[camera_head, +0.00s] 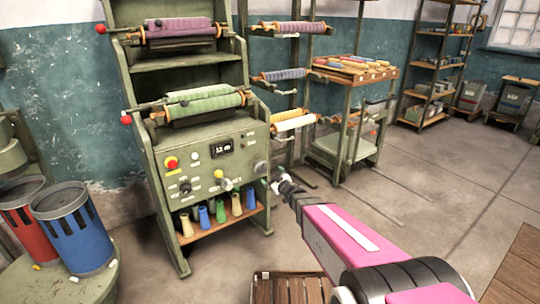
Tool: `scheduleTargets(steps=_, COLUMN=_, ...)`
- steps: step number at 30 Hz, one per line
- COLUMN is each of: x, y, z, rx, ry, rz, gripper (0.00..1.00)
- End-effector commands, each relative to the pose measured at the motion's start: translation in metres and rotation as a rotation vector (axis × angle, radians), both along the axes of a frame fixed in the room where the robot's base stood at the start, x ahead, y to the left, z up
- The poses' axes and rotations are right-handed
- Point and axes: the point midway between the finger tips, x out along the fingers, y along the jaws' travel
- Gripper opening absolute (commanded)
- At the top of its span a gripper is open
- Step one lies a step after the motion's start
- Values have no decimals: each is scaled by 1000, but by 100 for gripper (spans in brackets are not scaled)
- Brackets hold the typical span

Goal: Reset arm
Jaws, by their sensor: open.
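My arm, pink and black, reaches from the lower right toward the green machine (140,165). My gripper (275,181) is small in view at the arm's far end, open, in front of the right edge of the machine's control panel (205,163). Nothing shows between its fingers, though they are partly hidden by the wrist. A grey round knob (260,167) is close beside it in the picture; I cannot tell whether they touch. The panel also has a red button (171,163), a small display (222,148) and a lever-like switch (225,184).
Green (204,103) and purple (180,29) rollers sit on the machine, with several colored cones (221,211) on its lower shelf. Blue (75,232) and red (22,205) bins stand at left. A wooden crate (290,289) lies low in front. Open floor (430,190) extends right.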

Motion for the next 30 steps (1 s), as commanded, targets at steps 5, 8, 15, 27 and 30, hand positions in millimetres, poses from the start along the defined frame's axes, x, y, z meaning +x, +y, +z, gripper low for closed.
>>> scheduleTargets(steps=5, x=-1, y=-35, z=2, rx=-24, ry=99, rz=-166, gripper=100)
scheduleTargets(steps=8, x=-6, y=-64, z=-1, rx=-43, ry=198, rz=-293, gripper=100)
scheduleTargets(steps=15, x=-44, y=-130, z=-16, rx=-83, ry=517, rz=-578, gripper=100)
scheduleTargets(steps=27, x=-177, y=-178, z=-33, rx=-117, ry=1202, rz=-793, gripper=100)
scheduleTargets(steps=30, x=-210, y=-176, z=-31, rx=-122, ry=1360, rz=-786, gripper=100)
